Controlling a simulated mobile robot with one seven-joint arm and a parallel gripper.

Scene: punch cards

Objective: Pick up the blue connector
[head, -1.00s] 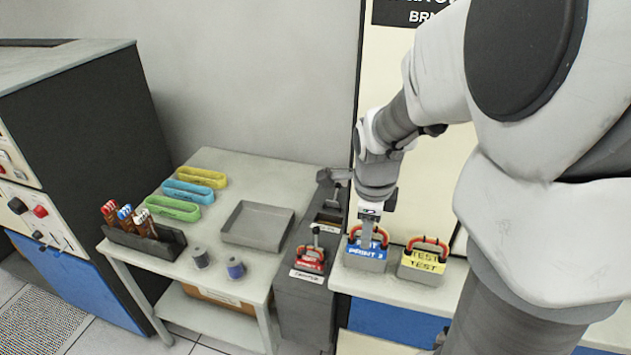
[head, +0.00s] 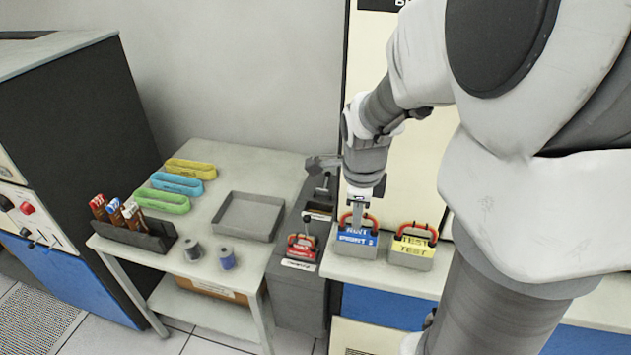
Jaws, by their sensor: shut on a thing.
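The blue connector (head: 356,237) has white PRINT lettering and a red handle, and sits at a grey block on the pale counter in the head view. My gripper (head: 358,216) points down from above it and is shut on its handle. The fingers hide part of the handle. I cannot tell whether the connector has risen from its block.
A yellow TEST connector (head: 412,246) stands close on the right. A red connector (head: 301,247) sits on the dark cabinet to the left, with a grey lever (head: 323,163) behind it. The table further left holds an empty grey tray (head: 222,235) and two spools (head: 227,259).

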